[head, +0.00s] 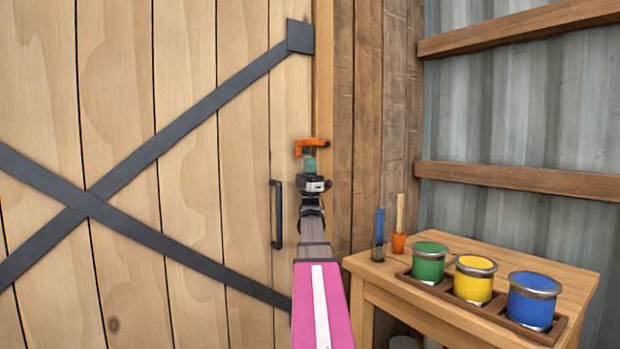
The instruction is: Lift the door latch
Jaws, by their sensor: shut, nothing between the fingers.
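The wooden door (190,100) fills the left of the head view and looks shut against its frame. An orange latch (313,146) sits at the door's right edge, across the door post. My gripper (310,162) is shut and empty, with its teal fingertips directly below the latch in the picture. The fingertips overlap the latch's lower edge in view; whether they touch it I cannot tell. A black door handle (276,214) is mounted on the door to the lower left of my gripper.
A wooden table (445,325) stands at the lower right. It bears green (429,264), yellow (473,280) and blue (532,300) paint cans in a tray, plus two small cups with brushes. A corrugated metal wall (515,110) with wooden rails is behind it.

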